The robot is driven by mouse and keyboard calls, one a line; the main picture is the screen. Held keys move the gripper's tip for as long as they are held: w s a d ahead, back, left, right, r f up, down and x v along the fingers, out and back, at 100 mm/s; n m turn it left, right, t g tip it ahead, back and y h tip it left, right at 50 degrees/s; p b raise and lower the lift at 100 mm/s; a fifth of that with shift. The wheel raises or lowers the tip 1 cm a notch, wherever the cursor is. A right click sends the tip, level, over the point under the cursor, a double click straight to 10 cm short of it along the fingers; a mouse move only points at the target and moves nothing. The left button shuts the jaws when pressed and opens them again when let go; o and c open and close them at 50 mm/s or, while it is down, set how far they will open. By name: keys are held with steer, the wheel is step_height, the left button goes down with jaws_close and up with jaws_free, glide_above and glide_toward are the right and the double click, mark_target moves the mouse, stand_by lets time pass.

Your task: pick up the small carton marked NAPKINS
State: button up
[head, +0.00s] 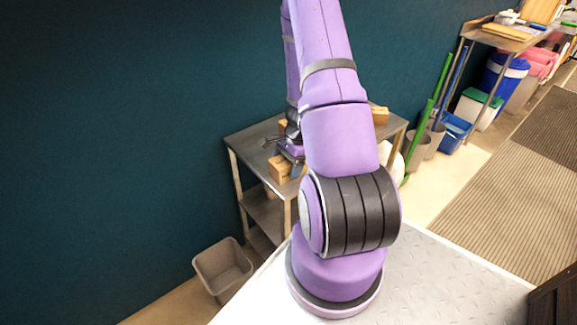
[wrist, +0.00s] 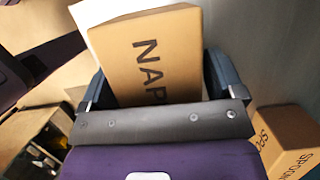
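The NAPKINS carton (wrist: 158,50) is a tan box in the wrist view, with the letters NAP visible and the rest hidden behind my gripper's dark palm. My gripper (wrist: 155,70) has one blue-grey finger on each side of the carton. The fingers lie very close to its sides, and I cannot tell whether both press on it. In the head view my gripper (head: 291,147) is over the metal table, largely hidden by my purple arm. I cannot make out the NAPKINS carton there.
A carton marked SPOONS (wrist: 284,140) stands close to the right of my gripper. The metal table (head: 252,133) is against the dark wall and has a lower shelf. Another wooden-coloured item (head: 380,115) lies at the table's right.

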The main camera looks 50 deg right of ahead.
steer(key=c, duration=0.8)
